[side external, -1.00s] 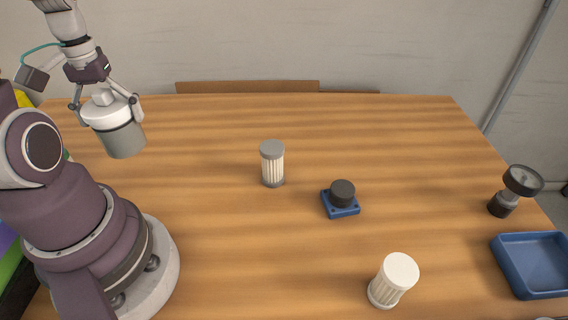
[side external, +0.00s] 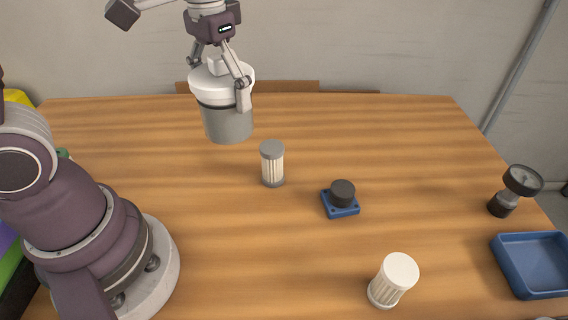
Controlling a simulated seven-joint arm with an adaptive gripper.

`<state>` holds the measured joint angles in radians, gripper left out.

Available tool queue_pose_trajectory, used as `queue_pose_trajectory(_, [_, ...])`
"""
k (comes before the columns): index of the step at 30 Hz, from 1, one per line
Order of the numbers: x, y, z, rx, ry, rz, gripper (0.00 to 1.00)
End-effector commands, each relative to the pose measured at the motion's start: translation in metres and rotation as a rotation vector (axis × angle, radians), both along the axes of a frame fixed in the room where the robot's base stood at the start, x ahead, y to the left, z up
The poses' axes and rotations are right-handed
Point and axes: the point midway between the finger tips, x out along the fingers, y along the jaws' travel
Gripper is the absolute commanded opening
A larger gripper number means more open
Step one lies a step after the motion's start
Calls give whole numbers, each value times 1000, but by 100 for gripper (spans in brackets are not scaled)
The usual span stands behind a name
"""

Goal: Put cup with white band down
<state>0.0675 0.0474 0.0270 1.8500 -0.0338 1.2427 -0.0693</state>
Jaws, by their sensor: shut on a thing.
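The cup with the white band (side external: 227,122) is a grey cylinder with a wide white band at its top and a dark line below the band. My gripper (side external: 225,92) is shut on its white upper part, one finger showing in front on the right side. The cup hangs nearly upright, seemingly above the back left part of the wooden table (side external: 400,140). Its underside is hidden, so its exact height cannot be told.
A pleated filter with grey caps (side external: 272,164) stands just right of and nearer than the cup. A black knob on a blue base (side external: 341,199), a white filter (side external: 393,281), a gauge (side external: 515,190) and a blue tray (side external: 533,264) lie further right.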

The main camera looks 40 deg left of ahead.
Motion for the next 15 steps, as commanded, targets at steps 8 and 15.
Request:
queue_pose_trajectory(8, [-17,-107,-1,-6,1,-402,48])
queue_pose_trajectory(15, [-41,-148,-1,-10,4,-571,48])
